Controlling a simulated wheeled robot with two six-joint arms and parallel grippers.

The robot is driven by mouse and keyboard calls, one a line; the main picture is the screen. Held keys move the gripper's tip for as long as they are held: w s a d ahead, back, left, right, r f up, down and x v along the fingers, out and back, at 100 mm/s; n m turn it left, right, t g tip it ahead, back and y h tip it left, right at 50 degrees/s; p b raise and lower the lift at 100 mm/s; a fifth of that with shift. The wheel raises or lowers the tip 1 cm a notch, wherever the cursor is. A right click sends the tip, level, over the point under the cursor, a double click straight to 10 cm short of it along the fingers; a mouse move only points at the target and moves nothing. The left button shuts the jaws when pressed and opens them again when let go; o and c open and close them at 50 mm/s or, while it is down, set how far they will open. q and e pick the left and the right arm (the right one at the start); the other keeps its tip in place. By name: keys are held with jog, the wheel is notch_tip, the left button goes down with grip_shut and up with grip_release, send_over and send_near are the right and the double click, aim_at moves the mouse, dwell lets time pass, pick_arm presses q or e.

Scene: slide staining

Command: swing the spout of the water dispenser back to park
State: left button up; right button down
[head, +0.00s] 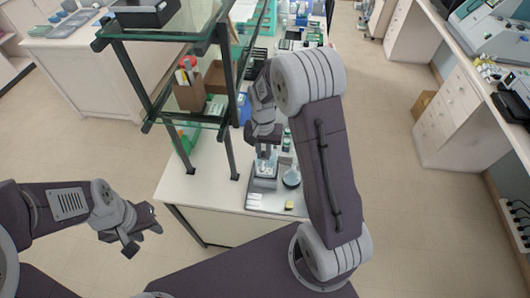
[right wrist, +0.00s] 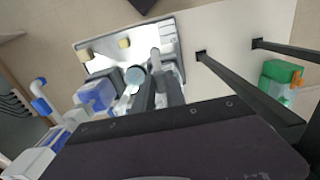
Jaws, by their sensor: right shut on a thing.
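The water dispenser (head: 263,184) is a small grey unit near the front end of the white bench, below my right gripper. It also shows in the right wrist view, where its pale spout (right wrist: 155,62) runs up from between my fingers. My right gripper (head: 267,146) points down over the dispenser and is shut on the spout; in the right wrist view my fingers (right wrist: 162,92) are close together. The exact contact is partly hidden by the fingers and the wrist. My left gripper (head: 143,238) is empty, well left of the bench, with its fingers apart.
A glass-shelved rack with dark posts (head: 228,120) rises to the left, close to my right forearm. Floor right of the bench is clear.

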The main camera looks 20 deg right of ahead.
aim_at(264, 155)
jog(key=shift+w, duration=0.1)
jog(key=c, duration=1.4)
grip_release()
jog(key=shift+o, duration=0.2)
jog(key=shift+d, duration=0.1)
jog(key=shift+w+r, duration=0.1)
jog(key=shift+r, duration=0.1)
notch_tip(264, 155, up, 9)
jog(key=b, duration=0.2)
jog(key=shift+f+b, duration=0.2)
jog(key=shift+b, duration=0.1)
